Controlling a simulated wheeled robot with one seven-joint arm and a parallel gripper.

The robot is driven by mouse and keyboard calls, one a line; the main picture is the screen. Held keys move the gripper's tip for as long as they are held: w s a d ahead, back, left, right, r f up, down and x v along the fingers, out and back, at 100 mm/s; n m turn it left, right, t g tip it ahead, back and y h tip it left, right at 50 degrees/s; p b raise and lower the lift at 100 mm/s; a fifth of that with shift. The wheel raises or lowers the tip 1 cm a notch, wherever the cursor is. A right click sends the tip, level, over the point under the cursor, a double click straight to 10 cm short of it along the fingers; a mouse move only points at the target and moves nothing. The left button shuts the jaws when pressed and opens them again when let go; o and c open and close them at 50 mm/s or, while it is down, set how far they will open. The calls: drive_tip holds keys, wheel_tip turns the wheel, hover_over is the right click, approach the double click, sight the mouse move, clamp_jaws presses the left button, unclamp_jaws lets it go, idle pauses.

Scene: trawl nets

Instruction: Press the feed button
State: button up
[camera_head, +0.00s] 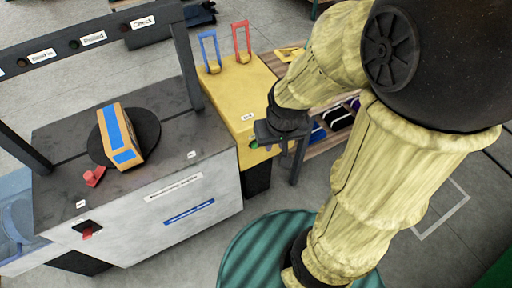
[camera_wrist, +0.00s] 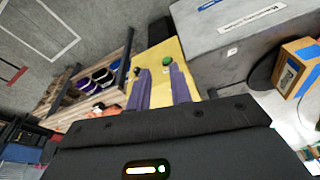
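A round green button (camera_wrist: 168,61) sits on the yellow table in the wrist view, just beyond my fingertips. In the head view a bit of green (camera_head: 254,145) shows beside my gripper (camera_head: 268,136), which hides much of that table corner. My gripper in the wrist view (camera_wrist: 161,80) has two purplish fingers apart with yellow surface between them; it is empty. It hangs over the near end of the yellow table; contact with the button cannot be told. A small label (camera_head: 247,117) lies on the table, too small to read surely.
A grey machine (camera_head: 130,235) stands at left, with an orange-and-blue box (camera_head: 121,135) on a dark disc (camera_head: 151,123). It carries a red button (camera_head: 94,176) and a red switch (camera_head: 88,231). Blue (camera_head: 209,50) and red (camera_head: 241,41) handles stand on the table. A wooden shelf (camera_wrist: 85,98) holds several coloured items.

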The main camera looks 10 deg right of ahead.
clamp_jaws()
idle(1.4)
